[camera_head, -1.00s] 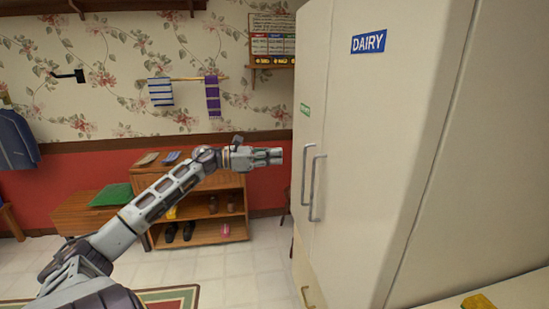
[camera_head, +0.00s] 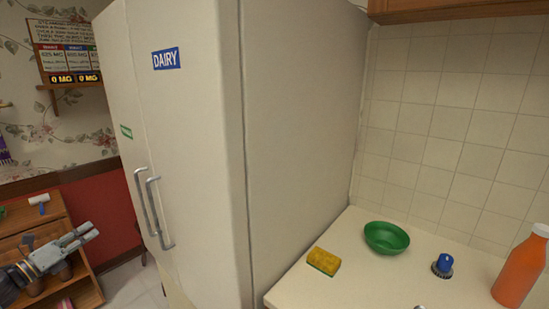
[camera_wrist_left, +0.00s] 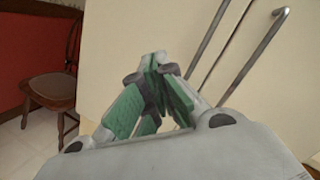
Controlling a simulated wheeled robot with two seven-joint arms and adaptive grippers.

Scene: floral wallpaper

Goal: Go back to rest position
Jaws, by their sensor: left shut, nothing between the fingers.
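My left gripper (camera_head: 84,234) is at the lower left of the head view, in front of the wooden shelf and left of the fridge (camera_head: 190,120). It is shut and empty. In the left wrist view its green-padded fingers (camera_wrist_left: 155,75) meet at the tips, with the cream fridge front (camera_wrist_left: 130,30) behind them. The fridge handles (camera_head: 152,205) are to the right of the gripper, apart from it in the head view. My right gripper is not in view.
A counter (camera_head: 340,285) right of the fridge holds a yellow sponge (camera_head: 323,261), a green bowl (camera_head: 386,238), a blue-handled brush (camera_head: 443,264) and an orange bottle (camera_head: 520,268). A wooden shelf (camera_head: 88,290) stands at left. A wooden chair (camera_wrist_left: 52,88) shows in the wrist view.

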